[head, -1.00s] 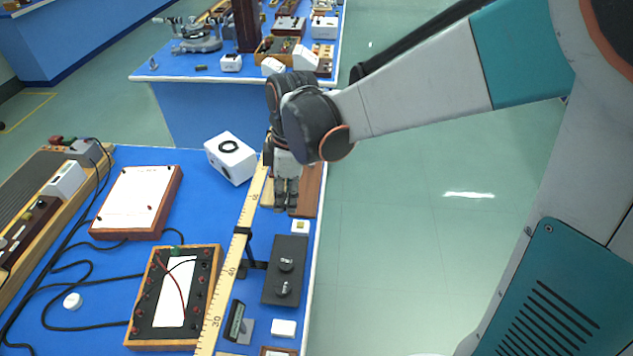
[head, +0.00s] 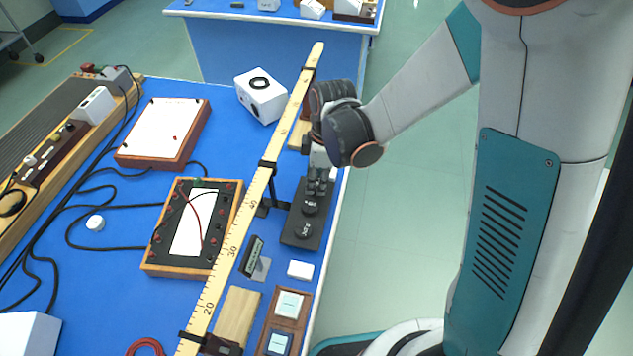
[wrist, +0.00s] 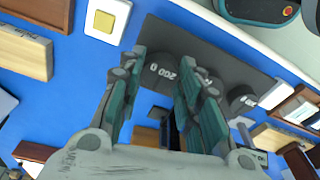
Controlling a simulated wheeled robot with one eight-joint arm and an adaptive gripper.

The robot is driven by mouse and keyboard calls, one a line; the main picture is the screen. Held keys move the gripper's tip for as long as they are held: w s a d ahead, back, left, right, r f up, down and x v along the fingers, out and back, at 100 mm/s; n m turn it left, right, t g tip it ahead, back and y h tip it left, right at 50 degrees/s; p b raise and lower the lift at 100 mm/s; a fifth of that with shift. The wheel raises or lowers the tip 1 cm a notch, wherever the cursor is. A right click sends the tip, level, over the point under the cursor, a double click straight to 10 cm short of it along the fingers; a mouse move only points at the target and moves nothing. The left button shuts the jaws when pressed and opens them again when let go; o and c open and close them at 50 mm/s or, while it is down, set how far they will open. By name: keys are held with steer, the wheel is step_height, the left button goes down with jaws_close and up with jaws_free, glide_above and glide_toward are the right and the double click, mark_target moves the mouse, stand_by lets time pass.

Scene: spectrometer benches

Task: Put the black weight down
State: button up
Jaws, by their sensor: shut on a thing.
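My gripper (head: 319,188) points down over the far end of a dark plate (head: 289,242) near the bench's right edge. It is shut on a black weight marked 200 g, the black weight (wrist: 163,72) seen between the fingers in the wrist view. In the head view the fingers mostly hide it, and I cannot tell whether it touches the plate. Two other dark knobbed weights, a nearer one (head: 303,231) and a middle one (head: 311,207), stand on the plate. One further weight (wrist: 241,99) shows right of the fingers in the wrist view.
A long wooden ruler (head: 232,245) on black stands runs just left of the plate. A white box (head: 262,100) stands beyond it. A small white block (head: 300,270) is nearer. The bench edge drops to open floor at right.

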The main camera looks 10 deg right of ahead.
steer(key=shift+f, duration=0.5)
